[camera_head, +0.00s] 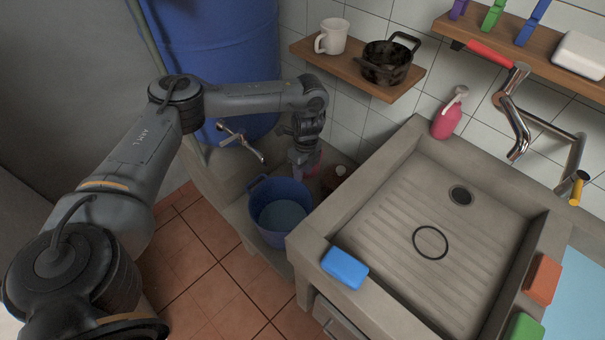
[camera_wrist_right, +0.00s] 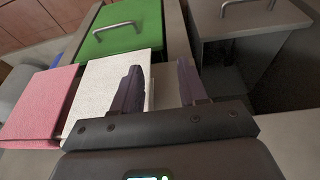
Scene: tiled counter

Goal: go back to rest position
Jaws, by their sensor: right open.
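My left arm comes in from the left, and its gripper (camera_head: 304,166) points down just behind the blue bucket (camera_head: 262,190) on the low ledge. Its fingers are small and dark there, so I cannot tell whether they are open or shut. A reddish object shows right beside the fingertips; I cannot tell whether it is held. My right gripper is outside the head view. In the right wrist view my right gripper (camera_wrist_right: 160,75) is open, with its two dark fingers apart and nothing between them.
The stone sink (camera_head: 329,205) with a blue sponge (camera_head: 345,268) on its rim is right of the bucket. A shelf (camera_head: 345,62) holds a mug and pot above. A blue barrel (camera_head: 215,45) with a tap stands behind.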

